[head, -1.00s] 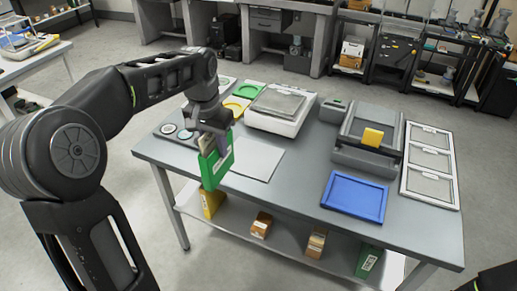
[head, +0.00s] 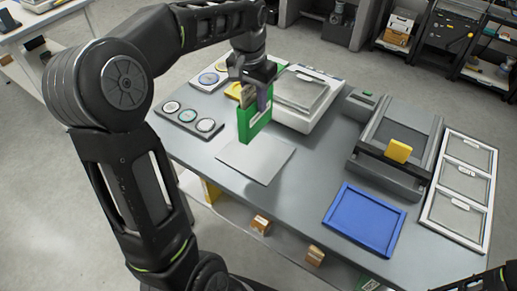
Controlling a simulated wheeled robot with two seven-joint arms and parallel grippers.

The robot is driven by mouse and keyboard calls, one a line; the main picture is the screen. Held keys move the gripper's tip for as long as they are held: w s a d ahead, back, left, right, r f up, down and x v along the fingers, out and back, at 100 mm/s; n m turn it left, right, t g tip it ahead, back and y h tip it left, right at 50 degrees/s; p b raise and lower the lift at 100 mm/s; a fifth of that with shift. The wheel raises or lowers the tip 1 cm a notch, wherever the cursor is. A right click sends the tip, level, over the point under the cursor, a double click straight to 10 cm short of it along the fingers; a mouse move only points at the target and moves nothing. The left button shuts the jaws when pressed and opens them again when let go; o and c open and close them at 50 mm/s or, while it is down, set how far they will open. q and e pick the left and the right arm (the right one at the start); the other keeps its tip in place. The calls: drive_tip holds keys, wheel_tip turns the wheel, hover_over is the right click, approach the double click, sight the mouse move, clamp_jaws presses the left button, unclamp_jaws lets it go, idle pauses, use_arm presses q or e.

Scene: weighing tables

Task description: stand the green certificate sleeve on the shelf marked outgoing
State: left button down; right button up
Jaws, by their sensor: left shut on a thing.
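My left gripper (head: 262,92) is shut on the green certificate sleeve (head: 254,120) and holds it upright above the table, behind the grey mat. The sleeve has a pale label area and its upper part is hidden by the fingers. My right gripper is out of view. A lower shelf (head: 286,243) runs under the table, partly hidden by the tabletop and my arm. I cannot read any marking for outgoing.
The table holds a grey mat (head: 232,160), a blue tray (head: 364,220), a white scale (head: 287,116), a grey device with a yellow block (head: 398,150) and a white framed panel (head: 450,215). Small boxes (head: 261,224) stand on the lower shelf.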

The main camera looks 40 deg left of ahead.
sight(256, 128)
use_arm(q)
drive_tip(key=shift+f+p, duration=0.3)
drive_tip(key=shift+f, duration=2.8)
drive_tip(key=shift+f, duration=1.9)
drive_tip(key=c, duration=1.1)
unclamp_jaws()
drive_tip(key=shift+f, duration=0.15)
drive_tip(key=r, duration=0.4)
drive_tip(key=s+r, duration=0.1)
drive_tip(key=r, duration=0.7)
drive_tip(key=shift+s+r, duration=0.15)
drive_tip(key=shift+s, duration=0.1)
